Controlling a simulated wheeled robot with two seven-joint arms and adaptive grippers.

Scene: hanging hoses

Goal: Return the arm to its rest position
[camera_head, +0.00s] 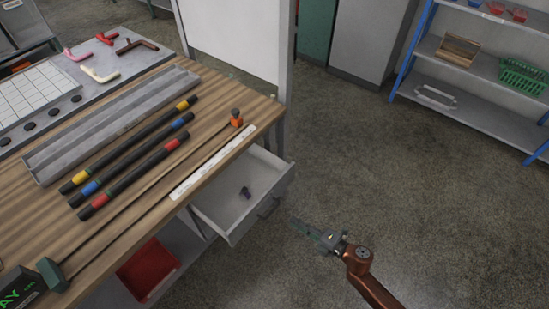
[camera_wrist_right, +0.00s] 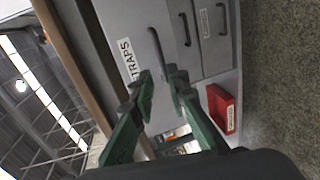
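My right gripper (camera_head: 316,236) hangs over the open floor, just right of the open drawer (camera_head: 222,224) at the workbench. My brown right arm comes in from the bottom right. In the right wrist view its two green fingers (camera_wrist_right: 160,88) are apart with nothing between them. The fingers point toward grey drawer fronts with dark handles, one labelled STRAPS (camera_wrist_right: 129,60). A small dark object (camera_head: 245,192) lies in the open drawer, apart from the gripper. My left gripper is not in view.
The wooden workbench (camera_head: 215,110) holds several black hoses with coloured bands (camera_head: 135,142), a grey channelled tray (camera_head: 110,128) and a white strip (camera_head: 213,162). A red bin (camera_head: 150,268) sits below. Shelves (camera_head: 480,115) stand far right. The floor (camera_head: 400,180) between is clear.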

